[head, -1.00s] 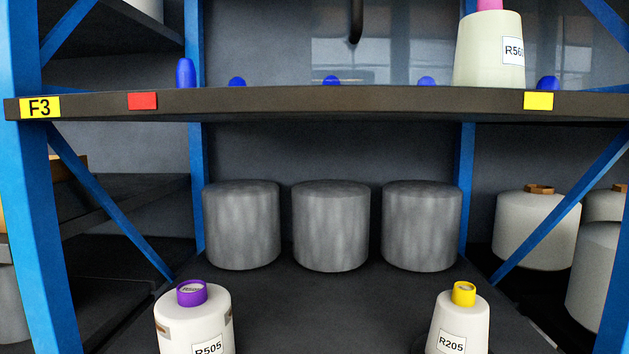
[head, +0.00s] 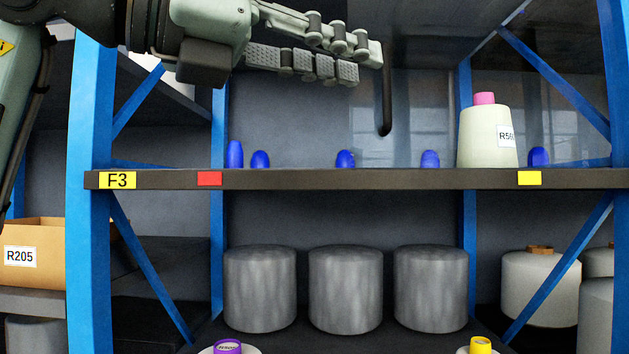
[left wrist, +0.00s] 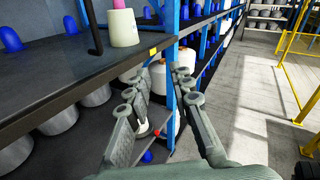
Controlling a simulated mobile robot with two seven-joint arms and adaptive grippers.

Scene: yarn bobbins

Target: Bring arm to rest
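My left gripper (head: 365,64) is raised at the top of the head view, in front of the rack and above the upper shelf's level. Its fingers point right. In the left wrist view the fingers (left wrist: 158,77) are spread apart with nothing held between them, so it is open and empty. My left arm (head: 15,105) comes in from the left edge. The right gripper is out of view.
The upper shelf (head: 370,179) holds a cream bobbin (head: 486,138) with a pink top and several blue pegs (head: 345,159). Below stand three grey cylinders (head: 345,290). A cardboard box (head: 45,255) is at left. An open aisle floor (left wrist: 255,100) lies at right.

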